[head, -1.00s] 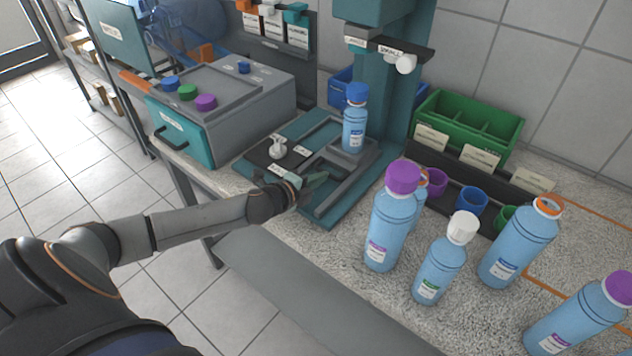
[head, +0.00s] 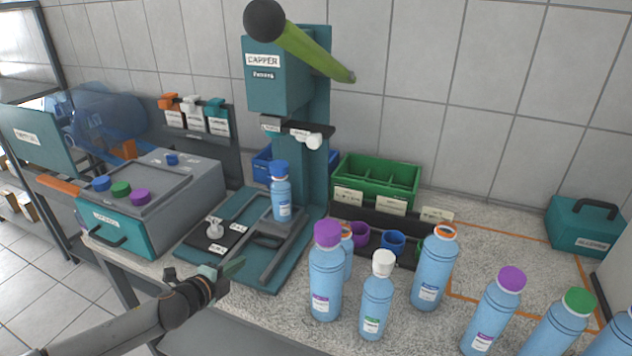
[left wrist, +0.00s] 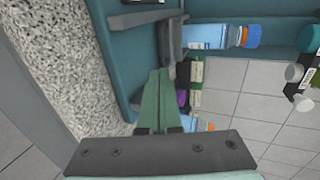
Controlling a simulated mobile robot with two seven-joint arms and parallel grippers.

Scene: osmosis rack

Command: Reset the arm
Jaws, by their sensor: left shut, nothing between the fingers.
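My left arm comes in from the lower left in the head view. Its gripper (head: 234,268) is shut and empty, above the front edge of the capper's base. The left wrist view shows its green fingers (left wrist: 160,80) together, with nothing between them. The capper (head: 283,80) is a teal machine with a green lever (head: 318,58) on top. A blue-capped bottle (head: 281,195) stands upright on its base (head: 190,245), apart from the gripper. It also shows sideways in the left wrist view (left wrist: 208,36). My right gripper is not in view.
Several blue bottles stand on the counter to the right, the purple-capped one (head: 325,275) nearest the capper. A grey box (head: 180,185) with a teal front is on the left. A green bin (head: 375,175) and a teal case (head: 585,230) stand behind.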

